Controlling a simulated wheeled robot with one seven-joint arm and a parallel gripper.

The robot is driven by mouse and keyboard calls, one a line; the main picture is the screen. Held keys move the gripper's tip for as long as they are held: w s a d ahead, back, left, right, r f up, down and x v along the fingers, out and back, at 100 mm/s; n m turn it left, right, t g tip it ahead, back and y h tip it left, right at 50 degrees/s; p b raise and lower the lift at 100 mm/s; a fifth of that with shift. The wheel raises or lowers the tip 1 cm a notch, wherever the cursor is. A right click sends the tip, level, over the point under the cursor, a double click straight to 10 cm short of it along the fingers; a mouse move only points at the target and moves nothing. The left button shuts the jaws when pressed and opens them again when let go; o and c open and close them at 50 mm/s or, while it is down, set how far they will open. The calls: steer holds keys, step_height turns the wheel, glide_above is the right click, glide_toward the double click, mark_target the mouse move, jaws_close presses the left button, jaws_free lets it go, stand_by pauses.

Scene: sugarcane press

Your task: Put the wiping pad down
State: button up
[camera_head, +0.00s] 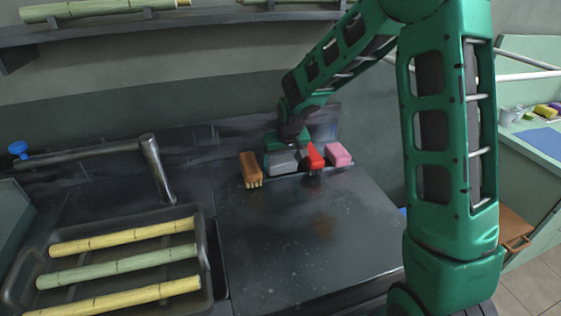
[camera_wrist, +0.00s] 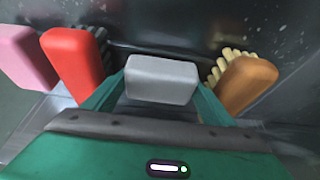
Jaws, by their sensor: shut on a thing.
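The wiping pad (camera_wrist: 161,79) is a grey block, held between the two green fingers of my gripper (camera_wrist: 160,100) in the wrist view. In the head view the grey pad (camera_head: 283,162) is at the back of the dark worktop (camera_head: 290,230), just below my gripper (camera_head: 285,150). It sits between a brown-handled brush (camera_head: 250,168) on its left and a red brush (camera_head: 314,156) on its right. My gripper is shut on the pad. I cannot tell whether the pad's underside touches the surface below it.
A pink block (camera_head: 338,154) lies right of the red brush, close by. A tray (camera_head: 210,265) with yellow and green cane pieces (camera_head: 120,263) is at the left. A metal faucet (camera_head: 155,165) stands behind it.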

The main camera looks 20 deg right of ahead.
steer(key=o, duration=0.8)
steer(key=shift+f, duration=0.1)
steer(key=shift+r, duration=0.25)
steer(key=v, duration=1.2)
steer(key=shift+r, duration=0.35)
steer(key=shift+s, duration=0.1)
steer(key=s+d+r+m+g+h, duration=0.1)
steer(key=s+d+r+m, duration=0.1)
steer(key=s+d, duration=0.8)
steer(key=s+d+m+g, duration=0.1)
steer(key=s+d, duration=0.1)
steer(key=s, duration=0.7)
steer(key=s+d+f+m+g, duration=0.1)
steer(key=s+d+m, duration=0.1)
steer(key=s, duration=0.7)
steer(key=s+d+m+g+y, duration=0.1)
steer(key=s+d, duration=0.2)
steer(key=s, duration=0.6)
steer(key=shift+s+d+f, duration=0.15)
steer(key=shift+s+f, duration=0.05)
steer(key=shift+f, duration=0.15)
